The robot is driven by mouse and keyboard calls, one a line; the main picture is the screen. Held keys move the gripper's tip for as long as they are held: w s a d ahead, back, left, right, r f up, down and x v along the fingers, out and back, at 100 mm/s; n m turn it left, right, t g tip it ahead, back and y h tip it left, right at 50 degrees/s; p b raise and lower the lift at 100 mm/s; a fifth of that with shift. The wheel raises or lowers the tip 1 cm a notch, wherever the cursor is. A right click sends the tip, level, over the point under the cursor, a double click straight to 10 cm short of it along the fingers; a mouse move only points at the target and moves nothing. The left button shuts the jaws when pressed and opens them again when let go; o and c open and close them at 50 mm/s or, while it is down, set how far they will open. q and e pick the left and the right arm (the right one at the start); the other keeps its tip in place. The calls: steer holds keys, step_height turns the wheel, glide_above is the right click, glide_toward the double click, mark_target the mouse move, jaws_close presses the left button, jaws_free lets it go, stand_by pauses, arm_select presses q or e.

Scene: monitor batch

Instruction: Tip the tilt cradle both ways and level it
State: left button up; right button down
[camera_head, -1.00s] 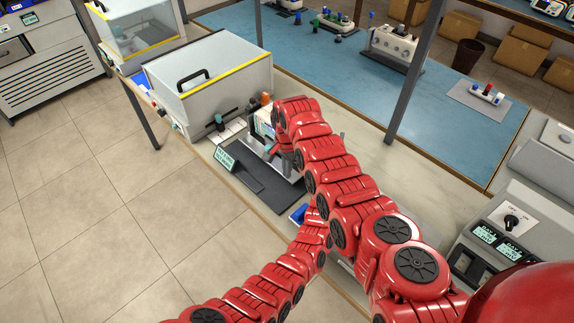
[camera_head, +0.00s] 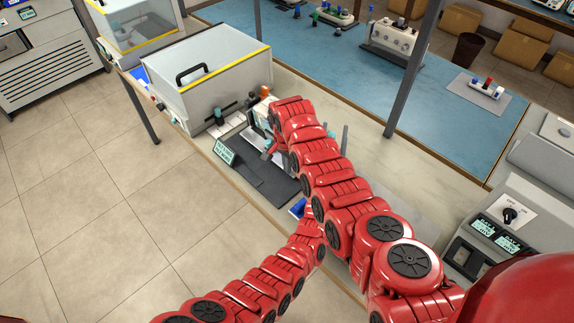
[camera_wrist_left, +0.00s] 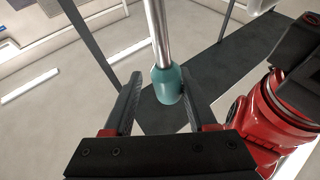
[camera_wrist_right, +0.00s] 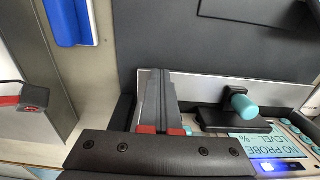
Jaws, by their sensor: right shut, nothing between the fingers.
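In the left wrist view a teal grip (camera_wrist_left: 168,86) sits on the end of a metal rod. My left gripper (camera_wrist_left: 160,73) is open, with a finger on each side of the grip and gaps showing; I cannot tell whether the grip lies fully between the fingertips. My right gripper (camera_wrist_right: 158,76) is shut and empty, beside a black bracket with a teal knob (camera_wrist_right: 243,106). A display reading "NO PROBE LEVEL --%" (camera_wrist_right: 262,144) is right of it. In the head view my arms hide much of the work spot, and I cannot make out the cradle or its tilt clearly.
A grey box with a yellow edge (camera_head: 215,85) stands left of the work spot, and a small display (camera_head: 224,151) stands before it. A blue object (camera_head: 298,208) lies near the bench's front edge. A grey cabinet with a knob (camera_head: 510,215) is at the right.

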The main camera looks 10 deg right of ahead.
arm_select(q)
steer(key=shift+o, duration=0.3)
steer(key=shift+w+f, duration=0.1)
steer(key=shift+f, duration=0.1)
arm_select(e)
steer(key=shift+s+a+f, duration=0.1)
steer(key=shift+f, duration=0.2)
arm_select(q)
steer(key=shift+a, duration=0.1)
arm_select(e)
steer(key=shift+r, duration=0.15)
